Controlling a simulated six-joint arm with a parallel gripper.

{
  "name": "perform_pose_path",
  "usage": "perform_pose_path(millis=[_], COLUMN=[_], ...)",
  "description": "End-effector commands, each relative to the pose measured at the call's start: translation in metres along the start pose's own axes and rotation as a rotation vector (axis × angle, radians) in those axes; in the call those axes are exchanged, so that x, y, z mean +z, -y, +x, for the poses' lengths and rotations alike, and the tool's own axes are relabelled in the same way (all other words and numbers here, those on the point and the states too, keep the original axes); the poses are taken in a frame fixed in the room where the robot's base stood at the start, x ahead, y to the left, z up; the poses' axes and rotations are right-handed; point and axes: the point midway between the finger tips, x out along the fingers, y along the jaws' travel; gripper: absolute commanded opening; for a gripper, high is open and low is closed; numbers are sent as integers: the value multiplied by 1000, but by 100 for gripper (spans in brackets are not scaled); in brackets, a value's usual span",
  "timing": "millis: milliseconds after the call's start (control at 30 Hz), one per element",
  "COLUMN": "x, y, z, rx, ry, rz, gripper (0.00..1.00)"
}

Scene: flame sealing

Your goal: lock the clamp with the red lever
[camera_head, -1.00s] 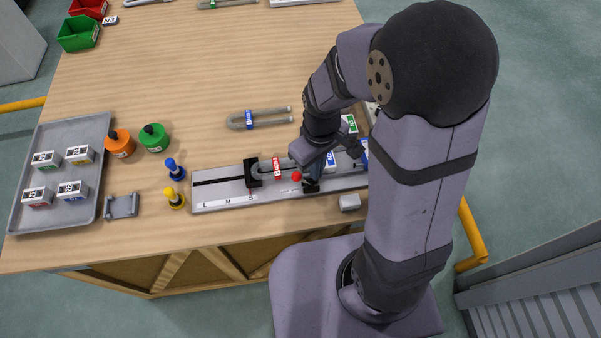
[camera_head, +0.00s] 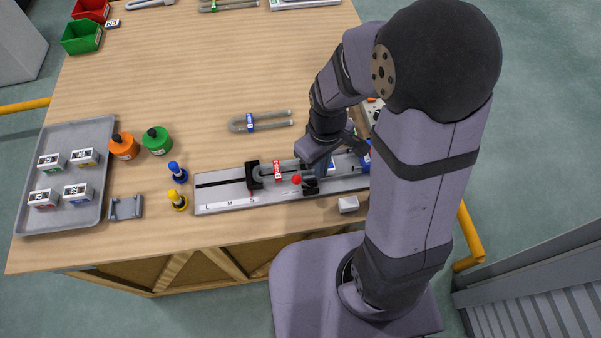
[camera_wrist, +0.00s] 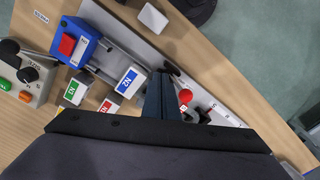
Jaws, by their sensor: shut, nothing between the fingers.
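The clamp's lever ends in a red ball knob (camera_head: 297,180) on the grey rail fixture (camera_head: 225,204). The red knob (camera_wrist: 186,97) also shows in the wrist view, just right of my fingers. My gripper (camera_head: 311,178) is shut and empty, low over the fixture on the right side of the knob. In the wrist view, my gripper (camera_wrist: 162,94) points down beside the lever; whether it touches the lever I cannot tell. A grey U-shaped tube with a red label (camera_head: 277,171) lies on the fixture, its right part hidden by my arm. The clamp body is mostly hidden too.
A black stop (camera_head: 253,175) stands on the rail. A white block (camera_head: 348,204) lies at the table's front edge. Another U-tube (camera_head: 262,121) lies behind the fixture.

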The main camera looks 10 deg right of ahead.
Motion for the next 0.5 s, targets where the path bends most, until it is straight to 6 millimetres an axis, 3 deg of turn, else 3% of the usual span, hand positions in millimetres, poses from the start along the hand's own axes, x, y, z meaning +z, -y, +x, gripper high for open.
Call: perform_pose_path(millis=[500], x=[0], y=[0], z=[-41], rx=[0], ry=[0], rz=[0], gripper=[0])
